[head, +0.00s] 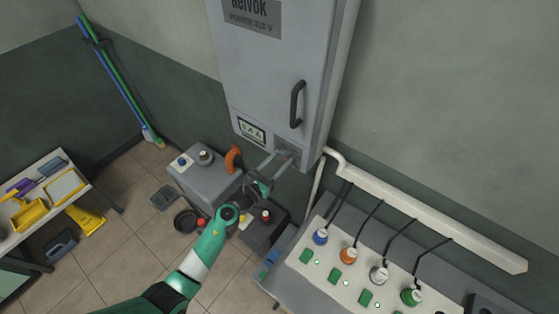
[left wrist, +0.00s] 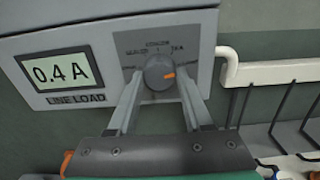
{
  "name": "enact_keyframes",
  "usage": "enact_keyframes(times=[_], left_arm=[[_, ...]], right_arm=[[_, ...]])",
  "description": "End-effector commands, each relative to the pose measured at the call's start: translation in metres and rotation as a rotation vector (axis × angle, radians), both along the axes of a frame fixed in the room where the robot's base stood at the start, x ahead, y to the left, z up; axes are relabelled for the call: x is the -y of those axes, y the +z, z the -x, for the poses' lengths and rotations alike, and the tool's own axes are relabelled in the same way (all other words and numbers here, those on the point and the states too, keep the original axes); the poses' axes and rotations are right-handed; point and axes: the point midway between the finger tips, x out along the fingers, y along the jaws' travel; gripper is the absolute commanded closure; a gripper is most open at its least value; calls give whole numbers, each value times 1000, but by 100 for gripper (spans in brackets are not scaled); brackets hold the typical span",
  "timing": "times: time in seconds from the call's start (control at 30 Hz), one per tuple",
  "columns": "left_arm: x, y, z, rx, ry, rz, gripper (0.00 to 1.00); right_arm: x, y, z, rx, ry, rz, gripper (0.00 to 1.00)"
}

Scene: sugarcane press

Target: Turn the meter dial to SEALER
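Small lettering arcs above the dial and is too blurred to read surely. The display (left wrist: 56,74) reads 0.4 A above the words LINE LOAD; it also shows in the head view (head: 251,130). My left gripper (left wrist: 160,90) has its two fingers apart, one on each side of the dial, with what looks like a gap on both sides. In the head view my left gripper (head: 278,168) reaches up to the cabinet's lower front.
A white pipe (head: 430,210) runs along the wall at right. Below it a pale panel (head: 330,262) carries several coloured plugs with black cables. A grey box (head: 205,178) and an orange pipe (head: 233,158) stand left of my arm. A workbench (head: 60,190) is far left.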

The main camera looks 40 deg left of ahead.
Motion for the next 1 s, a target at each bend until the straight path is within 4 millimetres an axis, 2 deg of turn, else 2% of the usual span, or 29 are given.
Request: enact_keyframes(times=[0.03,0.17,0.2,0.63,1.0], left_arm=[[0,0,0,0,0,0,75],[0,0,0,0,0,0,99],[0,0,0,0,0,0,100],[0,0,0,11,0,83,100],[1,1,0,51,0,370,100]], right_arm=[[0,0,0,0,0,0,100],[0,0,0,0,0,0,100],[0,0,0,0,0,0,100],[0,3,0,0,0,0,100],[0,11,0,0,0,0,100]])
